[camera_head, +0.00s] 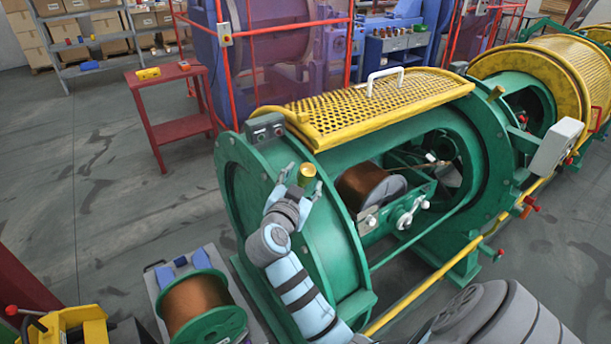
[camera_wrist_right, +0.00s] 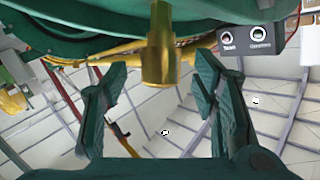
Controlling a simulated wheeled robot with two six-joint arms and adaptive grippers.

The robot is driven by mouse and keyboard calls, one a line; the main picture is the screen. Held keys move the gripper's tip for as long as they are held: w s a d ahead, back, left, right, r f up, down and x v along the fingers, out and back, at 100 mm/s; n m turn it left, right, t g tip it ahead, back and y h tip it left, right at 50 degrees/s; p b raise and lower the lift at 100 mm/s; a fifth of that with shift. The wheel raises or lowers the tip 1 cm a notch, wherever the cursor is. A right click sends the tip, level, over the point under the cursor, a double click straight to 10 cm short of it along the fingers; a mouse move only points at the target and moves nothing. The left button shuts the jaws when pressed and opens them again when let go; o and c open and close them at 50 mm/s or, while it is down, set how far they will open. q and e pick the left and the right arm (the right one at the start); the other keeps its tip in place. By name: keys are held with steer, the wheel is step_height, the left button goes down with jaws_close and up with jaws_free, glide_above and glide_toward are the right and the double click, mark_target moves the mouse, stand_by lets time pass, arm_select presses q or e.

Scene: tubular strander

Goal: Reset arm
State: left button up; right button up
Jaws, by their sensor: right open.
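My right gripper (camera_head: 300,184) is open at the near end of the green strander housing (camera_head: 345,165). A brass knob (camera_head: 307,174) on the housing's end shows close to its fingertips. In the right wrist view, the two dark fingers of the right gripper (camera_wrist_right: 161,75) stand apart, with the brass knob (camera_wrist_right: 160,45) in the gap between them. The fingers do not appear closed on the knob. The yellow perforated guard (camera_head: 370,105) with a white handle lies over the top of the housing. My left gripper is not in view.
A copper spool (camera_head: 195,302) with green flanges stands on a cart at the lower left. Another copper spool (camera_head: 366,186) sits inside the housing. A small two-button box (camera_head: 265,127) is on the housing rim.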

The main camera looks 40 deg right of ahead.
mark_target(304, 178)
steer(key=v, duration=0.4)
steer(key=shift+s+a+r, duration=0.1)
steer(key=shift+a, duration=0.05)
